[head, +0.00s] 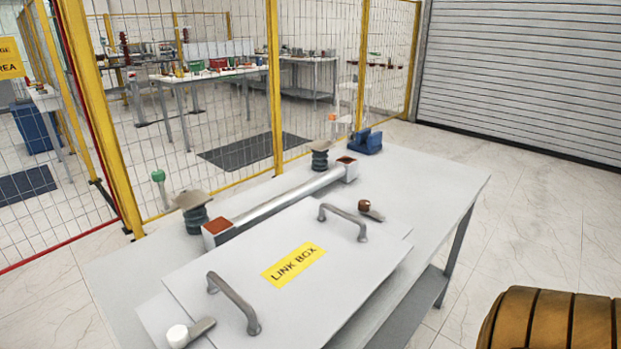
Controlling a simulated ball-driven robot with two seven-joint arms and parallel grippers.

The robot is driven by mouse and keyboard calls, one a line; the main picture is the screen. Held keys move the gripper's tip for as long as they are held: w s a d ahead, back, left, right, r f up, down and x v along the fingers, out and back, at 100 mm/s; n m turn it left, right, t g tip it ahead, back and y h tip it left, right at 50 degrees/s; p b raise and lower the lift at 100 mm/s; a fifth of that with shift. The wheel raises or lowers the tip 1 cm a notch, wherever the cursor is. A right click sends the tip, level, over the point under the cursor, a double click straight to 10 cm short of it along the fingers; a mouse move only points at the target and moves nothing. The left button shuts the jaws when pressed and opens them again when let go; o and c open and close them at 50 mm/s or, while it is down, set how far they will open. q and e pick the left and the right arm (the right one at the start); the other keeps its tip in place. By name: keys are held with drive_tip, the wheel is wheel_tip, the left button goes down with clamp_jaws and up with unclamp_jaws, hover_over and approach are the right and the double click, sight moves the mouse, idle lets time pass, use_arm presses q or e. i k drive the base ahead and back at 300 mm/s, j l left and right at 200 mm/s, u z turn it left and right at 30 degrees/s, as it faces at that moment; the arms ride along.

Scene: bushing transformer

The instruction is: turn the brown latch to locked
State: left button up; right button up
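The brown latch (365,206) is a short grey lever with a round brown knob. It sits near the far right corner of the link box lid (215,268), just beyond a grey handle (343,219). Its knob points toward the upper left of the picture and its other end toward the lower right. I cannot tell whether it overlaps the lid. A second latch with a white knob (178,336) is at the near left corner of the lid. The lid lies flat on the table with a yellow LINK BOX label. Neither of my grippers shows in the head view.
The grey table (440,190) has bare room on its right. Behind the lid are a silver bar (285,196), two dark insulators and a blue clamp-like object (368,142). A yellow-framed mesh fence (275,80) stands behind. A brown ribbed object (550,322) fills the lower right.

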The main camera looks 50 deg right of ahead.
sight(364, 204)
drive_tip(key=z, duration=1.85)
